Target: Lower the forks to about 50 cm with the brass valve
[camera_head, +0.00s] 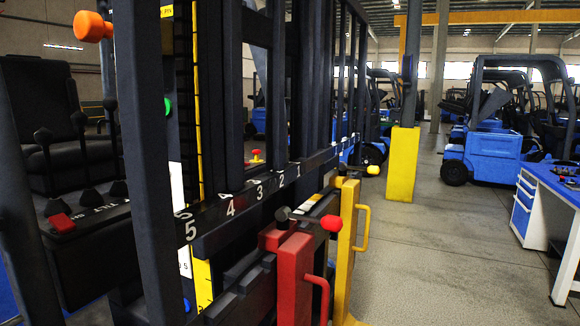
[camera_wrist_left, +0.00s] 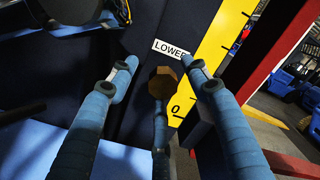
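The brass valve (camera_wrist_left: 164,83) is a brown-gold faceted knob on a dark panel in the left wrist view, below and left of a white label reading "LOWER" (camera_wrist_left: 171,48). My left gripper (camera_wrist_left: 160,70) has blue fingers spread on both sides of the valve, with a third finger below it. The fingers look apart from the knob; contact cannot be told. A yellow scale (camera_wrist_left: 208,60) with a "0" mark stands right of the valve. In the head view the fork carriage bar (camera_head: 245,197) carries the numbers 5 to 1. Neither gripper shows there, and the valve cannot be made out.
A red weight block (camera_head: 293,277) and a yellow one (camera_head: 347,245), both with handles, hang at the carriage. A black seat (camera_head: 40,115) is at left. A yellow post (camera_head: 403,165), a blue workbench (camera_head: 548,195) and parked forklifts (camera_head: 495,150) stand right. Open floor lies between.

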